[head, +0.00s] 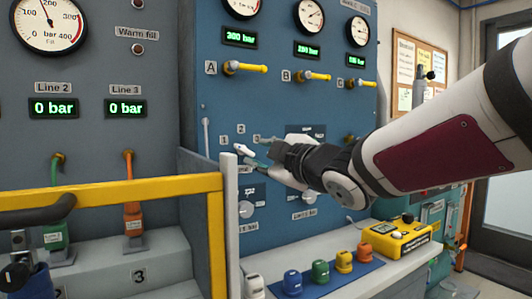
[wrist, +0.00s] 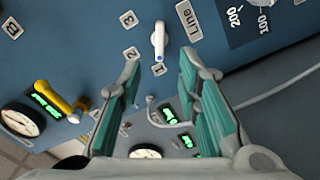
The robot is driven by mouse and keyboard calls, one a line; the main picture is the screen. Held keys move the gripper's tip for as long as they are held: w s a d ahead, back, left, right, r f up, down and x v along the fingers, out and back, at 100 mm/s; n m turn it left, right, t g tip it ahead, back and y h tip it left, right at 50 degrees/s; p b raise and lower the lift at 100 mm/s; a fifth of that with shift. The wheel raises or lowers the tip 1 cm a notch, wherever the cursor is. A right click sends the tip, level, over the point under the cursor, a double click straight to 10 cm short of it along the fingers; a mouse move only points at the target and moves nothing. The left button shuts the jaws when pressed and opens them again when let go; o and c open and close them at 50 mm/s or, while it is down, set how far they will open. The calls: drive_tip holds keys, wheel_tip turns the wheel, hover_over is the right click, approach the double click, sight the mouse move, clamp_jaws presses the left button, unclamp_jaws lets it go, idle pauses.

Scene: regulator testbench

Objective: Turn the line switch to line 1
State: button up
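The line switch (wrist: 159,40) is a small white lever on the blue panel. In the wrist view its narrow end points at the label 1 (wrist: 158,70); the labels 2 (wrist: 131,53) and 3 (wrist: 128,19) are to its left. In the head view the white lever (head: 244,150) shows just left of my gripper (head: 258,164). In the wrist view my gripper (wrist: 161,62) is open, with its teal-padded fingers apart and the lever visible beyond and between the tips. I see no finger touching it. The head view partly hides the panel behind my gripper.
Yellow valve handles A (head: 245,67), B (head: 313,76) and C (head: 362,83) stick out higher on the panel. A yellow rail (head: 120,190) and a white post (head: 229,220) stand at left. Coloured caps and a yellow box (head: 397,238) sit on the bench below.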

drive_tip(key=shift+v, duration=1.6)
drive_tip(key=shift+d, duration=0.1)
drive_tip(key=s+d+f+m+g+h, duration=0.3)
drive_tip(key=s+d+f+m+h, duration=0.3)
drive_tip(key=d, duration=0.4)
drive_tip(key=s+d+f+m+g+h, duration=0.2)
drive_tip(key=s+d+f+m+h, duration=0.3)
drive_tip(key=s+d+f+m, duration=0.35)
drive_tip(key=s+d+f+m+g, duration=0.1)
drive_tip(key=s+f+m+g, duration=0.2)
drive_tip(key=s, duration=0.5)
drive_tip(key=s+d+f+g+y, duration=0.1)
drive_tip(key=s+f+g, duration=0.25)
drive_tip(key=s, duration=0.45)
drive_tip(key=s+d+f+m+g, duration=0.1)
drive_tip(key=s+f+m+g, duration=0.2)
drive_tip(key=s, duration=0.5)
wheel_tip(320, 180, up, 29)
drive_tip(key=n+t+p, duration=0.1)
drive_tip(key=t+p, duration=0.2)
drive_tip(key=p, duration=2.6)
drive_tip(key=shift+s+d+r+t, duration=0.15)
drive_tip(key=shift+s+r+t, duration=0.05)
drive_tip(key=shift+s+t, duration=0.15)
